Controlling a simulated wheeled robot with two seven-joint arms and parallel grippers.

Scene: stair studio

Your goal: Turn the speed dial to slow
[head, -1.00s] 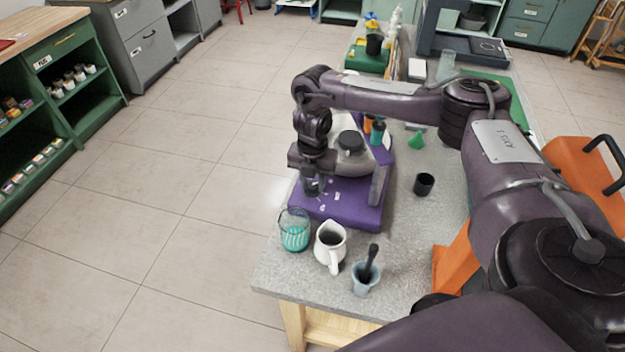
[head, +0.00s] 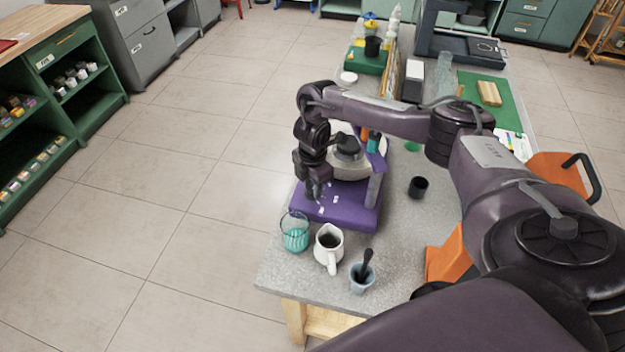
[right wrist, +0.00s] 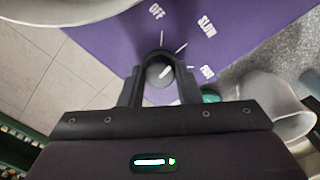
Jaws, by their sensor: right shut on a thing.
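The speed dial (right wrist: 160,70) is a small dark round knob with a white pointer line, on the purple base (head: 345,212) of a machine at the table's near left edge. The right wrist view shows the labels OFF, SLOW and a partly hidden third around it. The pointer line slants up and right, roughly towards the SLOW mark (right wrist: 207,27). My right gripper (right wrist: 158,78) is shut on the dial, one finger on each side. In the head view my right gripper (head: 316,192) points down at the base and hides the dial. My left gripper is not in view.
A glass of teal liquid (head: 295,236), a white pitcher (head: 328,256) and a blue cup with a black-handled tool (head: 361,282) stand near the base's front. A black cup (head: 418,187) stands to the right. The grey tabletop (head: 400,240) is bare between them.

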